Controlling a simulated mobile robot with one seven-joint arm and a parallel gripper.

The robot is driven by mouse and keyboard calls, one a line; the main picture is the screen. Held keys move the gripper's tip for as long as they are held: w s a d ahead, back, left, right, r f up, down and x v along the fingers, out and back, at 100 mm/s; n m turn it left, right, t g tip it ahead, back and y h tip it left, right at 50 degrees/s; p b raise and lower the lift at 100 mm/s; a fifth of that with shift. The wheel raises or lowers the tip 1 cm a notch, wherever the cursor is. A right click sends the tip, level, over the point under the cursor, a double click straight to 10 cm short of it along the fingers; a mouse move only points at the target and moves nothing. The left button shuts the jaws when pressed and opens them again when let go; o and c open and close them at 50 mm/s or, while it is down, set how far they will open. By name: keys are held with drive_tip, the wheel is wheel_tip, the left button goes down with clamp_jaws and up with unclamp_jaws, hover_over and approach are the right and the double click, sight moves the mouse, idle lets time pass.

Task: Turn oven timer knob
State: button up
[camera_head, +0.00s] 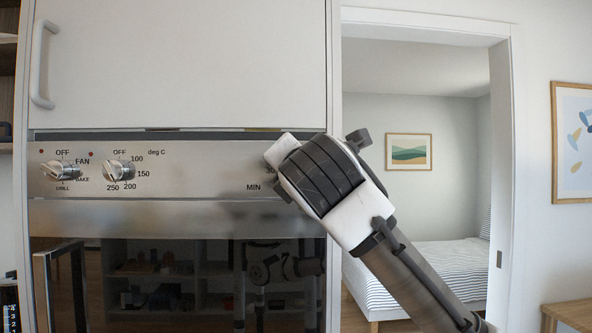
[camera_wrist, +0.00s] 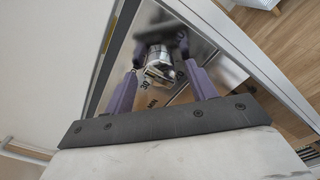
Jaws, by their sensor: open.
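The oven timer knob (camera_wrist: 159,62) is a silver metal knob on the steel panel, with "30" and "MIN" printed close by. In the wrist view it sits between the two fingers of my gripper (camera_wrist: 160,66). The fingers are spread apart, one on each side of the knob. I cannot tell whether either finger touches it. In the head view my arm covers most of the timer area, just right of the "MIN" label, and the fingertips are hidden.
The oven control panel (camera_head: 215,180) also carries a fan/grill knob (camera_head: 62,170) and a temperature knob (camera_head: 119,170) at its left. A white cabinet door (camera_head: 185,65) is above, and dark oven glass (camera_head: 170,285) is below. A doorway to a bedroom opens at the right.

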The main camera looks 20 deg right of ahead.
drive_tip(key=shift+c, duration=0.2)
drive_tip(key=c, duration=0.9)
drive_tip(key=shift+c, duration=0.2)
drive_tip(key=shift+m, duration=0.3)
